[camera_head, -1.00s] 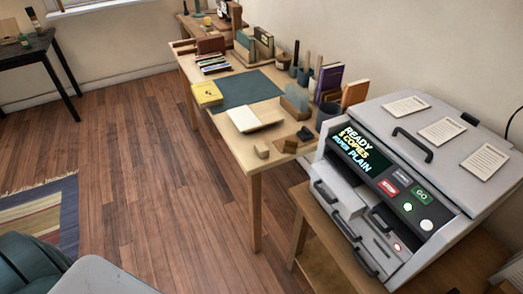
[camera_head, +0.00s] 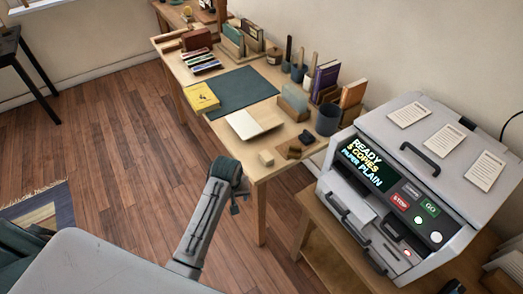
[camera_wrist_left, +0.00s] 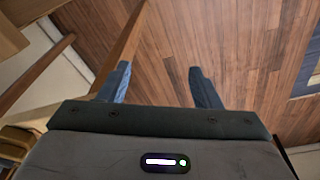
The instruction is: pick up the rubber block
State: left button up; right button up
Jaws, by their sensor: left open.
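A small beige block (camera_head: 267,157) sits near the front edge of the wooden desk; it looks most like the rubber block, though I cannot be sure of its material. My left arm reaches up from the bottom, in front of the desk's near left corner. My left gripper (camera_wrist_left: 160,85) is open and empty in the left wrist view, with floor and a wooden leg beyond its fingers. The beige block is not in that view. My right gripper is not in view.
A grey copier (camera_head: 400,185) stands close on the right. Open floor (camera_head: 130,160) lies left.

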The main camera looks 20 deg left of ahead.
pick_arm(q)
jog(key=w+r, duration=0.3)
jog(key=r, duration=0.1)
notch_tip(320, 180, up, 10)
jog(key=n+g, duration=0.2)
jog(key=n, duration=0.3)
send_over(266, 156)
jog(key=shift+h, duration=0.3)
jog(key=f, duration=0.1)
jog(key=f+p, duration=0.1)
jog(key=f, duration=0.3)
jog(key=shift+w+d+f, duration=0.1)
jog(key=shift+w+f, duration=0.15)
jog(key=shift+w, duration=0.1)
jog(key=f, duration=0.1)
jog(key=f+p, duration=0.1)
jog(key=f, duration=0.1)
jog(key=f+p, duration=0.1)
jog(key=shift+s+f, duration=0.25)
jog(key=shift+f, duration=0.5)
jog(key=c, duration=1.1)
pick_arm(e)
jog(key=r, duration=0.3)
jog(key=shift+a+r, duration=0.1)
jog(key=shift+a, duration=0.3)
